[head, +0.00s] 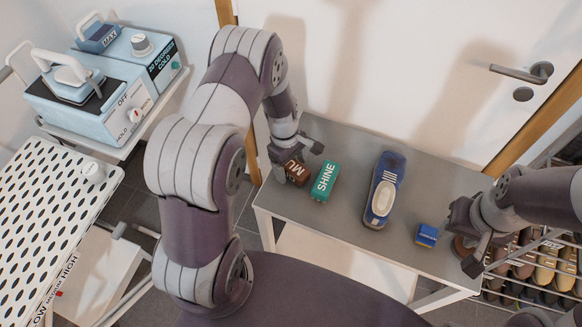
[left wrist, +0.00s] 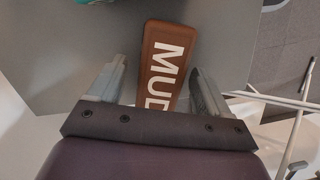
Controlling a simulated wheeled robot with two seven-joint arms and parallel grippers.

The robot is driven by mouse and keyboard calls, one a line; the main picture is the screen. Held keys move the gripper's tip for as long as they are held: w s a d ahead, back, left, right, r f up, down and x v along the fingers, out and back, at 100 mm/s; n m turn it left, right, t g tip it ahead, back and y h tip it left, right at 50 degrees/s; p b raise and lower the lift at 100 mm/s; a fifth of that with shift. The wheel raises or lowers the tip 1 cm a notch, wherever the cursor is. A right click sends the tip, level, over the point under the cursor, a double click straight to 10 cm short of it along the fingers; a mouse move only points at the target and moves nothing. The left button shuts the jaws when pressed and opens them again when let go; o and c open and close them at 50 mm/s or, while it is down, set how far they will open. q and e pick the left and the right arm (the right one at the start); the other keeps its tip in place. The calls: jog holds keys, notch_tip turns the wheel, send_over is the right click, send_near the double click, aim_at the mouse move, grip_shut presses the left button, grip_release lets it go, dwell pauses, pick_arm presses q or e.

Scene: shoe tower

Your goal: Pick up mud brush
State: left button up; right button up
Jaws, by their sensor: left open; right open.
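The mud brush (head: 297,174) is a brown block with white lettering, lying near the left end of the grey table. My left gripper (head: 297,157) is over it and hides part of it in the head view. In the left wrist view the mud brush (left wrist: 165,62) lies between the two spread fingers of my left gripper (left wrist: 160,85), with a gap on each side. My right gripper (head: 468,240) is open and empty at the right end of the table.
A teal SHINE brush (head: 325,181) lies just right of the mud brush. A blue and white shoe (head: 383,190) and a small blue block (head: 426,235) are further right on the table (head: 350,148). A shoe rack (head: 545,265) stands at the right.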

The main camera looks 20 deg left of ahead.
aim_at(293, 165)
pick_arm(q)
jog(key=c, duration=1.2)
jog(key=shift+r, duration=0.2)
jog(key=shift+r, duration=0.35)
notch_tip(293, 165, up, 3)
jog(key=shift+w+r, duration=0.1)
jog(key=d+r, duration=0.2)
jog(key=d, duration=0.2)
jog(key=s+d+r, duration=0.1)
jog(key=d+r, duration=0.1)
jog(key=d, duration=0.1)
jog(key=d+r, duration=0.2)
jog(key=d, duration=0.2)
jog(key=shift+s+d+r, duration=0.15)
jog(key=shift+d+r, duration=0.15)
jog(key=shift+r, duration=0.1)
